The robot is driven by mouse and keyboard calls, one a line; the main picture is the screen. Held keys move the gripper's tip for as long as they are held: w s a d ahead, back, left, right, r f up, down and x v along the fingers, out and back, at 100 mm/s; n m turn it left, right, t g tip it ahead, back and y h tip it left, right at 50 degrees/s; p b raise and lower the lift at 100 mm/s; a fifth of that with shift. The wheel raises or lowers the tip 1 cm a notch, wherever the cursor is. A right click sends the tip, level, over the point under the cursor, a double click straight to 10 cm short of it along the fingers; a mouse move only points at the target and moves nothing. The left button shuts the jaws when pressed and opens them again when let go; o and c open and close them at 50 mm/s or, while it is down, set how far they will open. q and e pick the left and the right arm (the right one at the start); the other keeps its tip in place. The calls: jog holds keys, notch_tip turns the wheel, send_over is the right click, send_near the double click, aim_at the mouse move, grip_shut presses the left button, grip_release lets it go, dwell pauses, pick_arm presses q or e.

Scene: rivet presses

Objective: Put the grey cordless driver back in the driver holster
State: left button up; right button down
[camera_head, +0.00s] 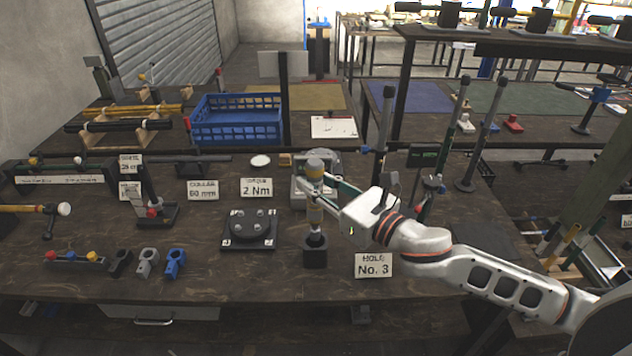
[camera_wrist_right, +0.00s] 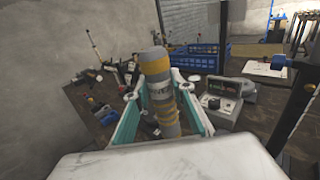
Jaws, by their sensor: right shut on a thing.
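My right gripper (camera_head: 322,194) comes in from the right and is shut on the driver (camera_head: 315,212), an upright grey cylinder with yellow bands. In the right wrist view, the teal fingers (camera_wrist_right: 161,90) lie on either side of the driver (camera_wrist_right: 158,67), whose upper end sticks up past them. A black block (camera_head: 315,251) is directly under the driver at the bench front. I cannot tell whether it is the driver's foot or the holster, or whether the two are apart. No other thing shows clearly as the holster. My left gripper is out of view.
A round black fixture (camera_head: 250,228) stands left of the driver, and a grey tester (camera_head: 300,190) is close behind it. The "HOLU No. 3" sign (camera_head: 373,265) stands to the right. Several small clamps (camera_head: 147,263) lie farther left. A blue crate (camera_head: 237,128) is behind.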

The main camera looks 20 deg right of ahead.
aim_at(321, 214)
jog(key=shift+r, duration=0.15)
jog(key=shift+f, duration=0.6)
dwell(0.3)
jog(key=shift+f+b, duration=1.15)
jog(key=shift+f, duration=0.25)
jog(key=shift+f+b, duration=1.35)
jog(key=shift+f, duration=0.7)
jog(key=c, duration=1.6)
grip_release()
jog(key=shift+c, duration=0.2)
jog(key=shift+f, duration=0.1)
jog(key=v, duration=1.2)
